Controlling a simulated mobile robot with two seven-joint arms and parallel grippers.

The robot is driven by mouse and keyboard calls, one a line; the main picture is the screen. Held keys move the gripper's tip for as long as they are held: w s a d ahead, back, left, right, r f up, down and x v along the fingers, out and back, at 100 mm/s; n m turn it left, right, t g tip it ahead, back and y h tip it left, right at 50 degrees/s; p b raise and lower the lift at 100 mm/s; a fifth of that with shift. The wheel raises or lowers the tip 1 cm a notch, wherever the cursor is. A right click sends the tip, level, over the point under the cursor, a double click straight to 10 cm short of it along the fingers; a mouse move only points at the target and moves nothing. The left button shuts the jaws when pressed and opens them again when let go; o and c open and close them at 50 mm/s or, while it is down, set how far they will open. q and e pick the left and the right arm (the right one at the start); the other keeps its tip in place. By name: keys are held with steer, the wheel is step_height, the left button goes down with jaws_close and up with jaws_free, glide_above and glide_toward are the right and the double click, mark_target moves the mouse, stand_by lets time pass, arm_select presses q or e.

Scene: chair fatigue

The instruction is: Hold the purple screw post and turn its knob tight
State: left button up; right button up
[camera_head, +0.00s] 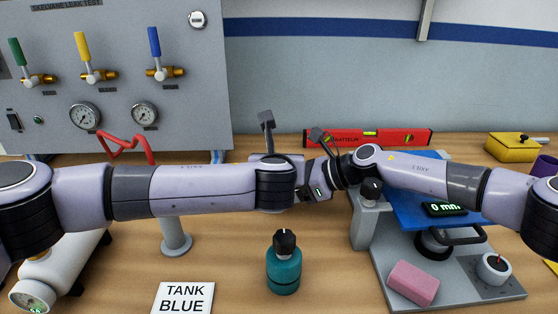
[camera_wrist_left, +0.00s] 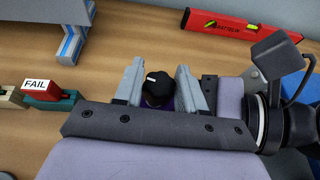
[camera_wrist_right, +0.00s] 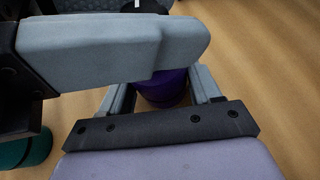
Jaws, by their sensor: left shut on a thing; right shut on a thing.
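The purple screw post (camera_wrist_right: 165,90) shows between the fingers of my right gripper (camera_wrist_right: 163,84) in the right wrist view. That gripper is shut on its body. The black knob (camera_wrist_left: 158,82) with a white mark shows in the left wrist view, between the fingers of my left gripper (camera_wrist_left: 160,74). The left gripper is shut on the knob, above the right one. A thick grey left finger covers part of the post in the right wrist view. In the head view my arms hide the post and knob.
A teal screw post (camera_head: 284,270) with a black knob stands in front of my arms, by a TANK BLUE card (camera_head: 183,298). To the right are a pink block (camera_head: 413,283) and a blue platform (camera_head: 405,208). A red level (camera_head: 390,137) lies behind. A gauge panel (camera_head: 110,60) stands back left.

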arm_select(q)
steer(key=m+h, duration=0.2)
steer(key=m+g+h, duration=0.1)
steer(key=m+h, duration=0.1)
steer(key=shift+a+m+g+h, duration=0.1)
steer(key=shift+m+g+h, duration=0.2)
steer(key=shift+h, duration=0.1)
steer(key=shift+m+g+h, duration=1.3)
steer(key=shift+m+h, duration=0.5)
steer(key=shift+m, duration=0.1)
steer(key=o, duration=1)
steer(key=v, duration=1.2)
steer(key=shift+w, duration=0.1)
steer(key=shift+c, duration=0.3)
